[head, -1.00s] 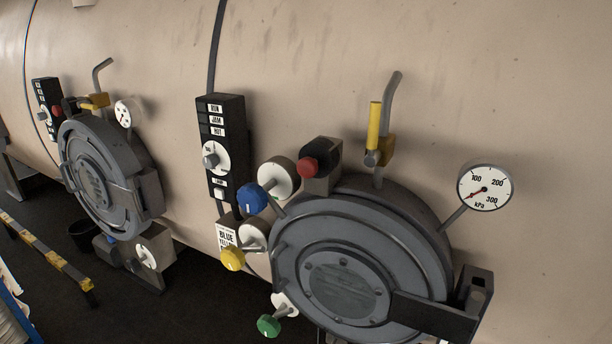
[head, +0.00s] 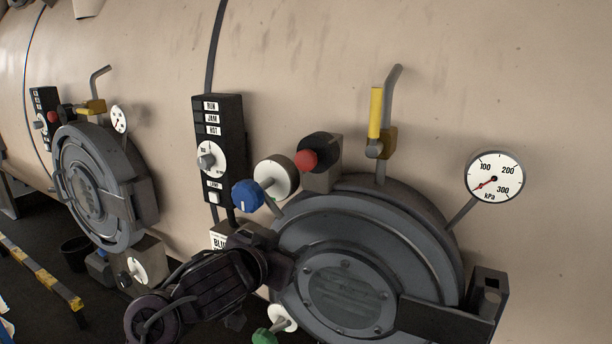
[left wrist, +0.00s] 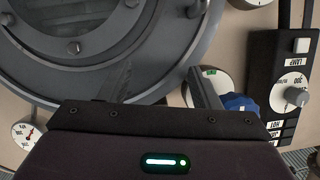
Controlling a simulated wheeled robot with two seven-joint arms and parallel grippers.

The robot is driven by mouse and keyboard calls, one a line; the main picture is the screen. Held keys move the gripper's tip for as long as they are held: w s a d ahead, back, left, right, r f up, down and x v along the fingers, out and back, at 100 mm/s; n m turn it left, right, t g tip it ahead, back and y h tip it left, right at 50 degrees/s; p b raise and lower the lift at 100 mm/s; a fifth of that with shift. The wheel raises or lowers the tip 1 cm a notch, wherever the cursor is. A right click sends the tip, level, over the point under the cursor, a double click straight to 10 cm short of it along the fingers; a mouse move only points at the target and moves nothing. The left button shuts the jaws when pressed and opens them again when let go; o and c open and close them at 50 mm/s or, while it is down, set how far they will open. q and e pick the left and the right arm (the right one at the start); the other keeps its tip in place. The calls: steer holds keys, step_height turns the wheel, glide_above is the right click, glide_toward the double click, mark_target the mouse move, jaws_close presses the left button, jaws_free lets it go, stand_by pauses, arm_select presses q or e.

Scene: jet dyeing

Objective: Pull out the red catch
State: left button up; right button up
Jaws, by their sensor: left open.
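The red catch (head: 306,160) is a round red knob on a grey block at the upper left rim of the near round hatch (head: 345,290). My left gripper (head: 275,258), in the head view, is below the catch and apart from it, in front of the hatch's left rim. In the left wrist view my left gripper (left wrist: 160,85) shows its fingers spread, with nothing seen between them. The catch is not visible in that view; the gripper body covers much of the picture. My right gripper is not in view.
A blue knob (head: 247,195) is left of the catch, with a black control panel (head: 219,150) beyond. A yellow-handled valve (head: 375,115) and a pressure gauge (head: 494,177) stand to the right. A green knob (head: 264,337) is low down. A second hatch (head: 95,190) is at left.

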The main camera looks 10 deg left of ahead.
mark_target(303, 160)
arm_select(q)
step_height(303, 160, up, 15)
steer(key=s+d+m+t+h, duration=0.1)
steer(key=s+m+t+h, duration=0.1)
steer(key=t, duration=0.1)
steer(key=b+x, duration=0.1)
steer(key=x, duration=0.6)
steer(key=shift+w+d, duration=0.1)
steer(key=shift+w, duration=0.25)
steer(key=shift+c, duration=0.5)
jaws_close()
